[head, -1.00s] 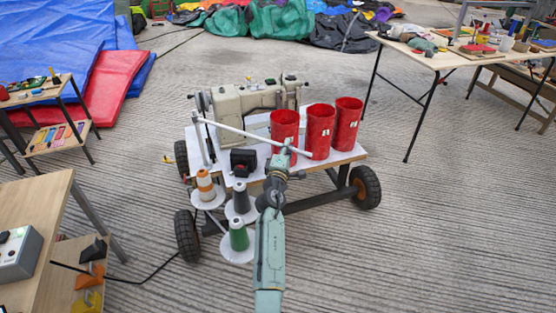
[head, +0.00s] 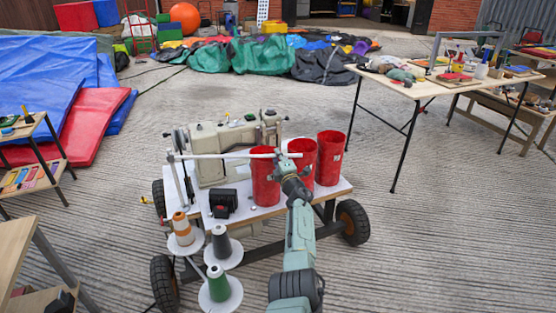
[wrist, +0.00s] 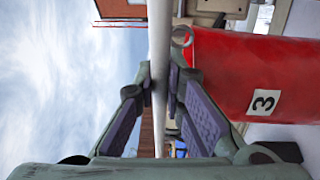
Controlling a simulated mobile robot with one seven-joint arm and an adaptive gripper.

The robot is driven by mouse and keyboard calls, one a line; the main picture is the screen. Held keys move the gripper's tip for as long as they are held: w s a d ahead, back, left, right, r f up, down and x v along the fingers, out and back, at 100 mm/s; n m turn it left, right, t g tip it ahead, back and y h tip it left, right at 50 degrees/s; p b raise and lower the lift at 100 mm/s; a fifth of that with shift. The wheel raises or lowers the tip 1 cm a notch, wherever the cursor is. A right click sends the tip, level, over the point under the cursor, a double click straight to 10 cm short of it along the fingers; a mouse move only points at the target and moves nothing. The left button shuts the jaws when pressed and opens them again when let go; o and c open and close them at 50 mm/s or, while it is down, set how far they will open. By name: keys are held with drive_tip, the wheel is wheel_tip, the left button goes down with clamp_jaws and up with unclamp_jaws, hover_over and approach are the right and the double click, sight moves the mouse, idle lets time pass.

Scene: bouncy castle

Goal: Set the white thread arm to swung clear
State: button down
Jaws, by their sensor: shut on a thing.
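The white thread arm (head: 230,155) is a thin white bar reaching right from an upright post at the cart's left side. It passes in front of the cream sewing machine (head: 215,140) and ends by the red cylinders. My gripper (head: 283,160) is at its right end. In the wrist view the bar (wrist: 159,35) runs between the fingers of my gripper (wrist: 159,82), which are closed on it. A red cylinder marked 3 (wrist: 225,75) stands close beside the fingers. The fingertips are small in the head view.
The red cylinders (head: 265,180) stand upright on the white cart top (head: 240,205). A black box (head: 222,203) is at the front. Orange, grey and green thread cones (head: 218,283) sit on low discs at front left. A work table (head: 440,85) stands right.

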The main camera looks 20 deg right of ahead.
drive_tip(key=shift+w, duration=0.15)
drive_tip(key=shift+a, duration=0.1)
drive_tip(key=c, duration=1.7)
unclamp_jaws()
drive_tip(key=shift+o, duration=0.2)
